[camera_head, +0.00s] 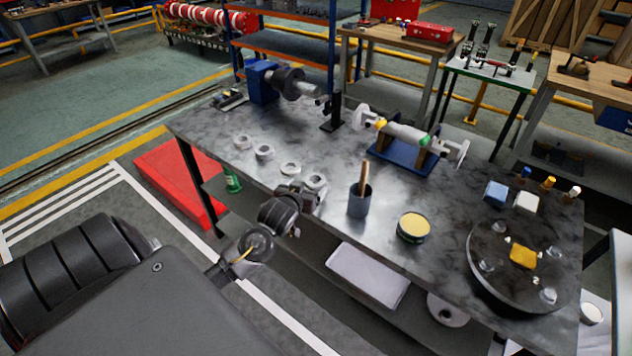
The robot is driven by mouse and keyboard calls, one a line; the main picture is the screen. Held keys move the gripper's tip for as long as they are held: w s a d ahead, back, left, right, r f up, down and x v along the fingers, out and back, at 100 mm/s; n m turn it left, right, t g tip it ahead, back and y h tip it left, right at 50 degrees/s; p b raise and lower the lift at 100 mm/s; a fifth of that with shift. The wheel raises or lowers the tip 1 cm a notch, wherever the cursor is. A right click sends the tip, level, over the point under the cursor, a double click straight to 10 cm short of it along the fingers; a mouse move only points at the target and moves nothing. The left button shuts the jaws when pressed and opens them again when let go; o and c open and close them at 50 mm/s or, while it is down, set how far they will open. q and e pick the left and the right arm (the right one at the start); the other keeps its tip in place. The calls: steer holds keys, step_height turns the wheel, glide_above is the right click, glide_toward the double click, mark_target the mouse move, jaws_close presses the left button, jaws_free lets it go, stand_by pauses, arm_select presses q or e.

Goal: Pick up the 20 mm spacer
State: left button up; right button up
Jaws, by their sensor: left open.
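Several pale ring-shaped spacers lie in a row along the left front of the grey metal table (330,150). They are a far-left ring (243,142), a second ring (264,152), a third ring (290,168) and a nearest ring (316,182). I cannot read any size on them, so I cannot tell which is the 20 mm spacer. My left gripper (308,195) is open at the table's front edge, close to the two nearest rings. It partly covers that spot, and I cannot tell whether it touches a ring. My right gripper is not in view.
A grey cup with a wooden handle (360,200) stands right of my left gripper, with a yellow-topped tin (413,227) beyond. A shaft on a blue stand (405,140) is behind. A large dark flanged disc (515,265) fills the right end. The table's middle is clear.

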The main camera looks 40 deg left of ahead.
mark_target(317, 177)
arm_select(q)
steer(key=shift+p+x, duration=0.65)
steer(key=shift+x, duration=2.45)
steer(key=shift+w+d+r, duration=0.1)
steer(key=shift+d+r, duration=0.05)
steer(key=c, duration=1.1)
steer(key=shift+r, duration=0.1)
